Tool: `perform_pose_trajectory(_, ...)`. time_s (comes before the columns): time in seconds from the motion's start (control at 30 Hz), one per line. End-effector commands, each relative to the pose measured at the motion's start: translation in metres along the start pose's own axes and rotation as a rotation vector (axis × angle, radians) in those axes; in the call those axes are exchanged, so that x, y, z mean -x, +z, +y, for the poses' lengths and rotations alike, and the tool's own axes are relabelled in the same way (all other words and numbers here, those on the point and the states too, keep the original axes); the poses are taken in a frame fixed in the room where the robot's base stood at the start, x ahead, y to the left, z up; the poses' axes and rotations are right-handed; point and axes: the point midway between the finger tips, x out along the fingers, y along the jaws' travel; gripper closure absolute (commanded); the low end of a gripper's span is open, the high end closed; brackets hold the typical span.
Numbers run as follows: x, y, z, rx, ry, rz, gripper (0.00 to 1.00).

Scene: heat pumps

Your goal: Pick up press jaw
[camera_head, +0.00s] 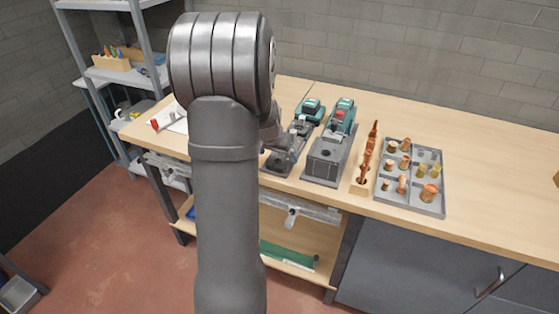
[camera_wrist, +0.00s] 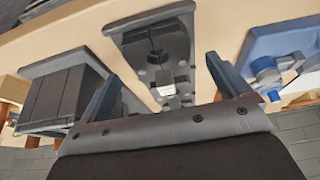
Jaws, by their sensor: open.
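In the wrist view my gripper (camera_wrist: 161,68) is open, with one finger on each side of a grey holder (camera_wrist: 120,36). A dark, two-lobed piece, which looks like the press jaw (camera_wrist: 157,44), lies in this holder, between and beyond the fingertips. Nothing is between the fingers that I can see them touching. In the head view the holder (camera_head: 277,165) stands on the bench, partly covered by my arm. My gripper is mostly hidden there, and I cannot make out the jaw clearly.
A grey block stand (camera_head: 325,158) with a teal tool (camera_head: 343,113) stands close right of the holder. Further right are a wooden rack of copper pieces (camera_head: 367,155) and a grey tray (camera_head: 433,207) of fittings. A blue stand (camera_wrist: 262,42) shows at right in the wrist view.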

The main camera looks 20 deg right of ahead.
Motion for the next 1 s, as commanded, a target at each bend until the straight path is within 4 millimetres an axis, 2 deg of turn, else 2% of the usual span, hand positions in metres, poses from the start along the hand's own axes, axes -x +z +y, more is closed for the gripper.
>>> perform_pose_trajectory(0.03,-0.008,0.002,0.0,0.0,0.001,-0.004,0.06)
perform_pose_trajectory(0.2,-0.023,0.001,0.0,-0.001,0.0,-0.002,0.06)
perform_pose_trajectory(0.47,-0.025,0.001,0.0,-0.001,0.0,0.0,0.06)
perform_pose_trajectory(0.8,-0.025,0.001,0.0,-0.001,0.0,0.0,0.71)
perform_pose_trajectory(1.0,-0.024,0.0,0.0,-0.001,-0.001,0.002,0.72)
